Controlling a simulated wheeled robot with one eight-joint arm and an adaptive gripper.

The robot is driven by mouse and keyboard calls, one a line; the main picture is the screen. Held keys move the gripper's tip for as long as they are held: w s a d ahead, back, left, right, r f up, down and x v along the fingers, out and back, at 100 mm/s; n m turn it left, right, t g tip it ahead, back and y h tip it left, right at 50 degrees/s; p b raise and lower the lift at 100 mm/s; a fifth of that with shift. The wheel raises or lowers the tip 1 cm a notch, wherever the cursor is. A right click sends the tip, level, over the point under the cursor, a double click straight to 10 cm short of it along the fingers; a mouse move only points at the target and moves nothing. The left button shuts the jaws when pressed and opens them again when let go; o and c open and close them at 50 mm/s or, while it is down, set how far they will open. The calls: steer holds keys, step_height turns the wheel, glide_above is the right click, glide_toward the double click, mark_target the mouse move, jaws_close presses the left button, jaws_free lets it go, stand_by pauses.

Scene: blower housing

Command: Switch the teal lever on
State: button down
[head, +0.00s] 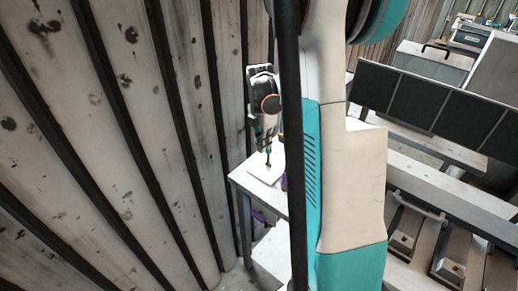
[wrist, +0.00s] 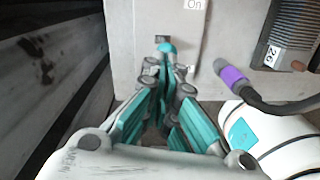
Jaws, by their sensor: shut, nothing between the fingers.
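The teal lever shows in the wrist view as a small rounded teal knob (wrist: 166,47) on a light grey panel (wrist: 225,30). A white label reading "On" (wrist: 193,4) is beyond it, up and slightly right. My gripper (wrist: 170,72) is shut and empty, its teal fingertips just below the knob in the picture. I cannot tell whether they touch it. The lever's shaft is hidden or too small to see. In the head view my gripper (head: 268,163) points down over a white plate on a pale table (head: 240,180); the lever is not distinct there.
A purple-collared dark cable (wrist: 233,76) runs right of my gripper, near a dark ribbed block (wrist: 290,30) labelled 26. A slatted wall (head: 130,130) stands close on the left. Dark panels (head: 430,105) and grey machinery stand to the right in the head view.

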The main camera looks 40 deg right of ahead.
steer(key=shift+w+d, duration=0.1)
steer(key=shift+d, duration=0.7)
steer(key=shift+a+r, duration=0.1)
stand_by(0.8)
